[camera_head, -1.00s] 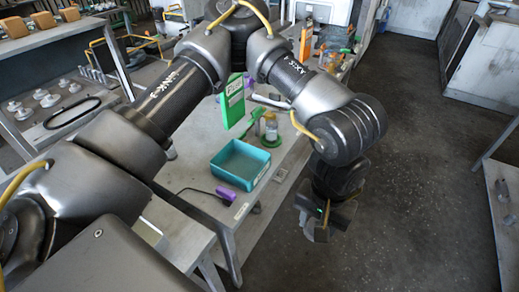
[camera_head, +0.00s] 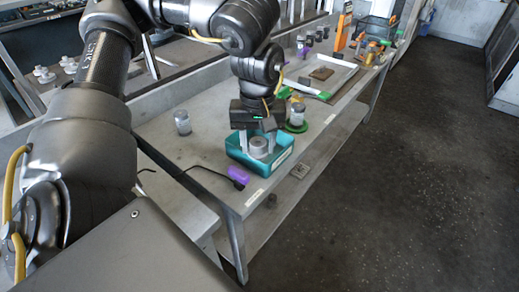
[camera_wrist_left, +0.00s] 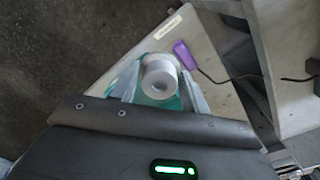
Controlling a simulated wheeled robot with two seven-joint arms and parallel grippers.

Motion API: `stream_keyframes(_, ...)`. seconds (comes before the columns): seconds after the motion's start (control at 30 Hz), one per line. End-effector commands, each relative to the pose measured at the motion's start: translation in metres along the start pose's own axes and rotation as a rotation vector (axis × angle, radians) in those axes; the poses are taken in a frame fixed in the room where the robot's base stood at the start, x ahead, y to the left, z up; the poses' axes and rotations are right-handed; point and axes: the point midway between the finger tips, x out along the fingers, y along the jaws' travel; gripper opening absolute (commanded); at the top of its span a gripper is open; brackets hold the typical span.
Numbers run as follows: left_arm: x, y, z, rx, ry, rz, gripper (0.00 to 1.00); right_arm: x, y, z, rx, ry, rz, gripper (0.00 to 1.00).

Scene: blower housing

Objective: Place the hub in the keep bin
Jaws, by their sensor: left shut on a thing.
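The hub (camera_head: 259,146), a light grey cylinder with a hole in its end, is between the fingers of my left gripper (camera_head: 257,143). That gripper is shut on it, and the hub also shows in the left wrist view (camera_wrist_left: 160,79) with a finger on each side. The teal open-topped bin (camera_head: 270,177) stands on the bench below; hub and fingertips are over or within its opening. I cannot tell if the hub touches the bin floor. The teal bin also shows behind the hub in the wrist view (camera_wrist_left: 173,104). My right gripper is out of view.
A grey-lidded jar (camera_head: 182,122) stands at the left. A bottle on a green ring (camera_head: 297,126) stands close behind the bin. Floor to the right is clear.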

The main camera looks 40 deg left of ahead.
Motion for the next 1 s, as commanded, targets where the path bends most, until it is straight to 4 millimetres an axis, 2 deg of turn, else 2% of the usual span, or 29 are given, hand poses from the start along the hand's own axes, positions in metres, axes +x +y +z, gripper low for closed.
stream_keyframes(0.03,0.008,-0.012,-0.004,-0.042,0.001,0.005,0.15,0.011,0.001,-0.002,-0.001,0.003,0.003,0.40)
stream_keyframes(0.17,0.009,-0.031,-0.007,-0.105,0.000,0.002,0.15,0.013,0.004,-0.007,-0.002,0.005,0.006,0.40)
stream_keyframes(0.33,0.008,-0.034,-0.009,-0.120,0.001,0.000,0.15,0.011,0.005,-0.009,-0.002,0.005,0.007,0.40)
stream_keyframes(0.43,0.013,-0.031,-0.018,-0.123,-0.001,-0.001,0.15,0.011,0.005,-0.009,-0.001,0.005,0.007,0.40)
stream_keyframes(0.6,0.031,-0.022,-0.057,-0.126,-0.001,-0.002,0.15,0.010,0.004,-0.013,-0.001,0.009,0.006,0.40)
stream_keyframes(0.77,0.048,-0.012,-0.098,-0.125,0.002,-0.004,0.15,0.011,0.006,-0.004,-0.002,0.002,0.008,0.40)
stream_keyframes(0.9,0.077,-0.006,-0.118,-0.120,0.000,-0.004,0.15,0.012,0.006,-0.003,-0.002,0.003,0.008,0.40)
stream_keyframes(1.0,0.091,-0.004,-0.129,-0.119,0.002,-0.004,0.15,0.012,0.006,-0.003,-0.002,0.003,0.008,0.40)
